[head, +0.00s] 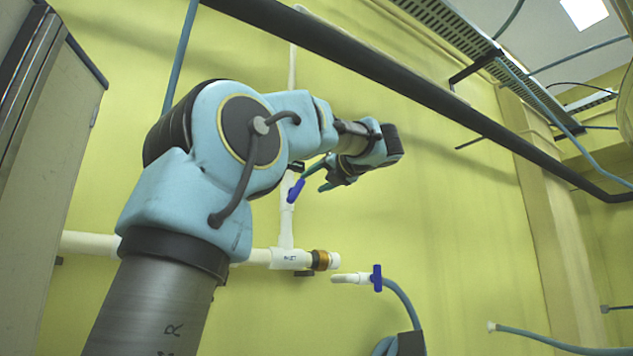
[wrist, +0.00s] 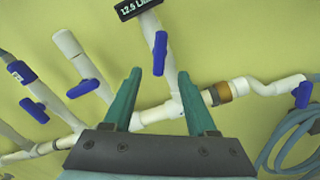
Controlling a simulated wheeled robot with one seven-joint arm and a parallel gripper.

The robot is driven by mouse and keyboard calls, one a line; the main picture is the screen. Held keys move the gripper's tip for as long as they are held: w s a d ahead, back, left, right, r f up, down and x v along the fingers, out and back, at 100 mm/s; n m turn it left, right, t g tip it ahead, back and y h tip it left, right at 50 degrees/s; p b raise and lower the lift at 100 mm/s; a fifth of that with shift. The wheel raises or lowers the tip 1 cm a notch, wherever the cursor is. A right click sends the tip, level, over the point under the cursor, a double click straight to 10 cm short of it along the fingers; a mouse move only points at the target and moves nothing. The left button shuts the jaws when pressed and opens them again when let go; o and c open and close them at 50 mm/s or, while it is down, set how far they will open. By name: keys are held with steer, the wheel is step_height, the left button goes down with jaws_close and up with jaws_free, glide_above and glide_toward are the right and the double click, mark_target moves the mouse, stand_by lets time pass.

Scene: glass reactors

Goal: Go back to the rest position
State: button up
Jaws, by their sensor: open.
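My gripper (head: 322,178) is raised at the end of my bent arm in the head view, in front of the yellow wall. In the wrist view its two teal fingers (wrist: 159,72) are spread apart with nothing held between them. A blue valve handle (wrist: 160,53) on a white vertical pipe shows in the gap between the fingertips. In the head view this blue handle (head: 296,190) is just left of the gripper. The fingers look clear of it, but the exact distance cannot be told.
A white horizontal pipe with a brass-coloured fitting (head: 320,260) runs low along the wall. Beside it is a white hose end with a blue valve (head: 377,278). A dark bar (head: 400,80) crosses above the arm. A cabinet (head: 45,130) stands at left. The wall right of the gripper is mostly clear.

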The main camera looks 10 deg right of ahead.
stand_by(0.4)
steer(key=w+d+f+m+t+h, duration=0.15)
steer(key=w+f+m+h, duration=0.25)
steer(key=f+m, duration=0.4)
steer(key=w+d+f+m+t+h, duration=0.15)
steer(key=w+f+m+h, duration=0.3)
steer(key=m, duration=0.45)
steer(key=s+a+f+m+g+h, duration=0.1)
steer(key=s+a+f+m+g, duration=0.15)
steer(key=f+m, duration=0.7)
steer(key=s+a+f+m+g+h, duration=0.1)
steer(key=a+f+m+g+h, duration=0.2)
steer(key=f, duration=1.3)
steer(key=s+a+f+m+g+y, duration=0.2)
steer(key=s+a+f+g, duration=0.25)
steer(key=s+f, duration=0.45)
steer(key=s+a+f+m+g+y, duration=0.1)
steer(key=s+a+f+m+g, duration=0.3)
steer(key=s+f, duration=0.45)
steer(key=s+a+f+m+g+y, duration=0.1)
steer(key=s+a+f+g+y, duration=0.1)
steer(key=s+a+f+g, duration=0.45)
step_height(320, 180, up, 14)
steer(key=s+d+t+p, duration=0.1)
steer(key=t+p, duration=0.1)
steer(key=p, duration=1.3)
steer(key=shift+s+d+t, duration=0.15)
steer(key=shift+s+t, duration=0.2)
